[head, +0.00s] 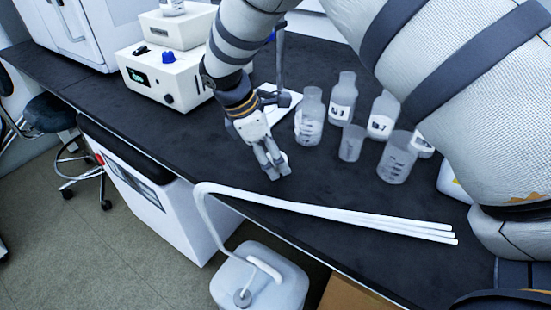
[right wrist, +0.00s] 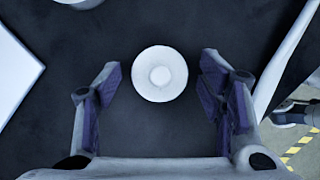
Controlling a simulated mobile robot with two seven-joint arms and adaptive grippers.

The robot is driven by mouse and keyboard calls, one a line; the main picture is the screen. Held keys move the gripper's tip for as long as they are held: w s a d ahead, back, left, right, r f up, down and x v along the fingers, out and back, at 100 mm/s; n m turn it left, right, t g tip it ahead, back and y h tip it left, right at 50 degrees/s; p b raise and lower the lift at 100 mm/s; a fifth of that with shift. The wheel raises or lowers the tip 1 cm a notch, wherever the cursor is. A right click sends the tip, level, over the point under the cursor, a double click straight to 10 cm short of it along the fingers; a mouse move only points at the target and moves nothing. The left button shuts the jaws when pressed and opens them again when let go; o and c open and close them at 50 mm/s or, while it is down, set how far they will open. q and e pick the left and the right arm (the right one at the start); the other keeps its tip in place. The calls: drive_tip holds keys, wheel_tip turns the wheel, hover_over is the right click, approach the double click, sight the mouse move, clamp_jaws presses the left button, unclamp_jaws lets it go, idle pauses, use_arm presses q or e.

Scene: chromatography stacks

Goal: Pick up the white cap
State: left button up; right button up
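The white cap (right wrist: 160,74) is a round disc with a raised middle knob. In the right wrist view it lies on the dark bench top, centred between my fingers near their tips, with clear gaps on both sides. In the head view I cannot make it out, and it seems hidden by my right gripper. My right gripper (head: 274,169) points down at the bench, its fingers spread open and empty. How high it is above the cap is hard to tell. My left gripper is not in view.
Several labelled bottles and beakers, including a U1 bottle (head: 343,100) and a front beaker (head: 397,160), stand right of the gripper. White tubes (head: 350,217) lie along the front edge. A stirrer box (head: 166,80) stands left, a stand base (head: 282,102) behind. A white jug (head: 262,285) is below.

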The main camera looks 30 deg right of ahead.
drive_tip(key=c, duration=0.7)
